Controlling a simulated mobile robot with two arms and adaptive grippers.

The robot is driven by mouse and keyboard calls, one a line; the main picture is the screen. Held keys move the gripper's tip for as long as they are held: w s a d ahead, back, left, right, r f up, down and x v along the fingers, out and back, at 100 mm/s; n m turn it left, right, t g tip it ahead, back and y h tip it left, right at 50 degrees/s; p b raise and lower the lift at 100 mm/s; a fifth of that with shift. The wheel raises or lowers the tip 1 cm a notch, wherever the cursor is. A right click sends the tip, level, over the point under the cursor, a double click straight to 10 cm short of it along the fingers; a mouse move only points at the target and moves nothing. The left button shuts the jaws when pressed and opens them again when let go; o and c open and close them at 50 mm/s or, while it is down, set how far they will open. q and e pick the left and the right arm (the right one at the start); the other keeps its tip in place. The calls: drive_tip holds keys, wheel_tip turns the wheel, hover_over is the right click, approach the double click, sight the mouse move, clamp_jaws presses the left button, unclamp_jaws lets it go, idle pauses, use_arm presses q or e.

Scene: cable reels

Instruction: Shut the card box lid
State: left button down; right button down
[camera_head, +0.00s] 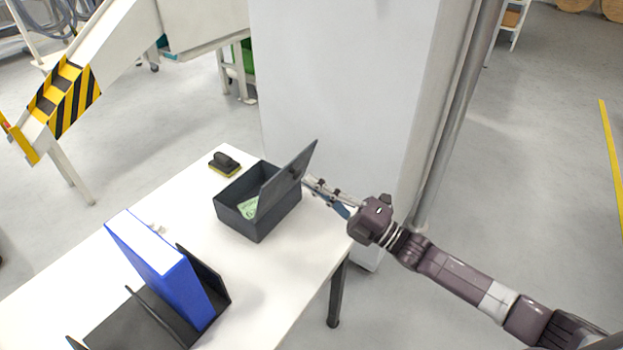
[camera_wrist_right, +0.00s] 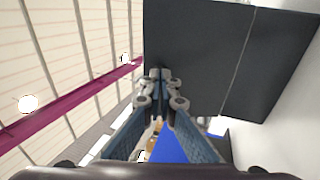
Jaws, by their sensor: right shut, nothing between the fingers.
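The dark grey card box (camera_head: 238,219) stands on the white table with its lid (camera_head: 288,180) raised, tilted up along the right side. A green item (camera_head: 248,207) lies inside the box. My right gripper (camera_head: 308,182) is shut and empty, just to the right of the raised lid, on its outer side. In the right wrist view the shut fingertips (camera_wrist_right: 161,74) are in front of the dark lid and box surface (camera_wrist_right: 195,45); I cannot tell if they touch it. My left gripper is not in view.
On the white table (camera_head: 190,185) are a black and yellow stamp-like object (camera_head: 225,164) behind the box and a blue binder (camera_head: 165,270) in a black holder (camera_head: 218,290) at the front left. A pale pillar (camera_head: 340,90) stands close behind the table.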

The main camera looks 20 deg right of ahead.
drive_tip(key=shift+w+a+r, duration=0.1)
drive_tip(key=shift+w+a, duration=0.15)
drive_tip(key=shift+w, duration=0.05)
